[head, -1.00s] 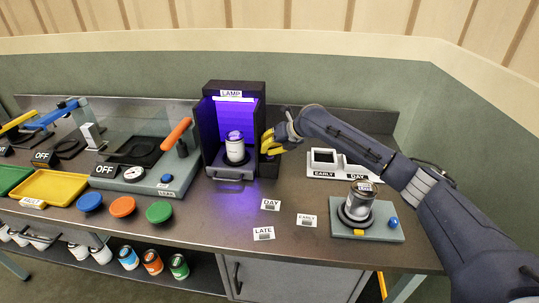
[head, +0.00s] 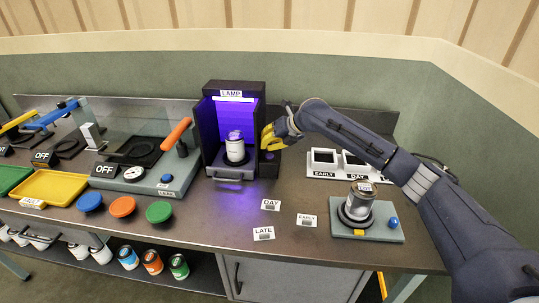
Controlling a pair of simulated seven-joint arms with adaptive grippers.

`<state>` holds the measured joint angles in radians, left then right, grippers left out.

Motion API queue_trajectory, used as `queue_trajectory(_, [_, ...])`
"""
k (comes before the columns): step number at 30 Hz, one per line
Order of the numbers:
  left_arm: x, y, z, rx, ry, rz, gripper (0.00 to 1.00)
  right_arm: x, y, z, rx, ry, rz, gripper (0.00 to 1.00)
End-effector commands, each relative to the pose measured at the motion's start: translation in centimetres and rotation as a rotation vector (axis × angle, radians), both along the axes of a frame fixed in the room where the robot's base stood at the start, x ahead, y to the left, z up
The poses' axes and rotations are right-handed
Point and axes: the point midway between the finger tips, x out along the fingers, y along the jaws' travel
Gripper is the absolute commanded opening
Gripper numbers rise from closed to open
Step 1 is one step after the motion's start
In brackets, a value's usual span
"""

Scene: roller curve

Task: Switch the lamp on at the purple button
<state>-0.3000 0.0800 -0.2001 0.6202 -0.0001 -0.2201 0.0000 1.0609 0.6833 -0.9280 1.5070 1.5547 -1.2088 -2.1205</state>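The black lamp box (head: 257,89), labelled LAMP, stands at the back middle of the bench, its inside lit purple. A white can (head: 235,150) with a purple top stands upright inside it. A small dark block (head: 268,167) adjoins the lamp's lower right side; the purple button cannot be made out clearly there. My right gripper (head: 268,138), with yellow fingers, is just above this block, beside the lamp's right wall. I cannot tell whether its fingers are open or shut, or whether they touch anything. My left gripper is not in view.
A stand with a metal can (head: 359,200) and a blue button (head: 394,222) is at the right. A white tray marked EARLY and DAY (head: 323,174) lies behind it. Label cards (head: 264,234) lie in front. An orange lever (head: 176,134) stands left of the lamp.

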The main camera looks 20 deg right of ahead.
Motion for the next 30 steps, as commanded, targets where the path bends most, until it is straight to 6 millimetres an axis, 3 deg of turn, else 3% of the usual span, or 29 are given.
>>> queue_trajectory(24, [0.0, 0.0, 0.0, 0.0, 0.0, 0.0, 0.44, 0.0, 0.1, 5.8, 0.002, -0.003, 0.002, 0.0])
queue_trajectory(30, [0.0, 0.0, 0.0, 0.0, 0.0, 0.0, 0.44, 0.0, 0.1, 6.2, 0.001, -0.003, 0.001, 0.0])
